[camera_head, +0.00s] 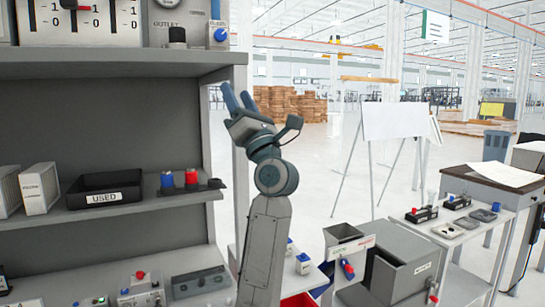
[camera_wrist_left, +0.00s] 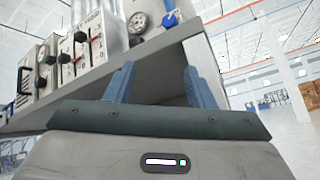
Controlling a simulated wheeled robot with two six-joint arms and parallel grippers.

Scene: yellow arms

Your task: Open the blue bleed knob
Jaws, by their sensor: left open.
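The blue bleed knob (camera_head: 220,34) is on the small white fitting at the right end of the upper shelf. It also shows in the left wrist view (camera_wrist_left: 171,19), at the top, beyond and above the fingers. My left gripper (camera_head: 238,99) has blue fingers and points up and to the left. In the head view it is below and slightly right of the knob, apart from it, near the shelf's right post. In the left wrist view the fingers (camera_wrist_left: 159,82) are spread with nothing between them. My right gripper is in neither view.
The upper shelf (camera_head: 120,64) overhangs left of my gripper. An outlet gauge panel (camera_head: 198,12) with a black knob (camera_head: 177,37) stands beside the blue knob. The lower shelf holds a black USED bin (camera_head: 105,188) and small blue and red parts.

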